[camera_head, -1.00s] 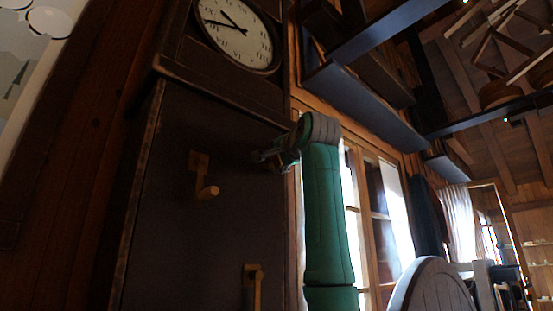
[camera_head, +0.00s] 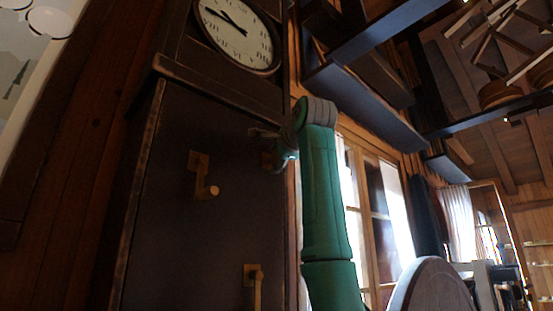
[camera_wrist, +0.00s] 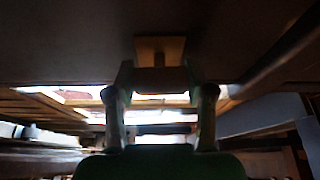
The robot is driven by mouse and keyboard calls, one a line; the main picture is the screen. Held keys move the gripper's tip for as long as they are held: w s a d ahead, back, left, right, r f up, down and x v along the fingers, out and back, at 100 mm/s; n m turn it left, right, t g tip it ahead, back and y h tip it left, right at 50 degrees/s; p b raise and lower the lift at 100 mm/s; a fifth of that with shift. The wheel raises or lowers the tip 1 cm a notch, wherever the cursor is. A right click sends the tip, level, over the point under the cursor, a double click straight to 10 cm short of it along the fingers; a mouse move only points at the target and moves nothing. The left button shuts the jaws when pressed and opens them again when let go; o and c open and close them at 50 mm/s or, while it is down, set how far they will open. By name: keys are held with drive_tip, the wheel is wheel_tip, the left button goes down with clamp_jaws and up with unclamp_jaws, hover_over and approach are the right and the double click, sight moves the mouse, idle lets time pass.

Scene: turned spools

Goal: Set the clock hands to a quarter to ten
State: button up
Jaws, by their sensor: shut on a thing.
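The round white clock face (camera_head: 238,42) with dark numerals and hands is high on a tall dark case. Both hands point to the upper left, the longer one nearly to the rim. I cannot read the exact time. My gripper (camera_head: 267,136) is at the right of the case front, below the clock, by a small wooden plate (camera_head: 268,160). In the wrist view, my gripper (camera_wrist: 162,98) has its fingers on either side of a wooden crank (camera_wrist: 158,72) and is shut on it. The fingers partly hide the crank.
Two other wooden cranks are on the case front: a left crank (camera_head: 206,182) and a lower crank (camera_head: 254,287). A window (camera_head: 365,200) is to the right.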

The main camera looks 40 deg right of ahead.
drive_tip(key=shift+f, duration=0.1)
drive_tip(key=o, duration=1.2)
drive_tip(key=shift+w, duration=0.1)
drive_tip(key=shift+c, duration=0.2)
drive_tip(key=v, duration=1.2)
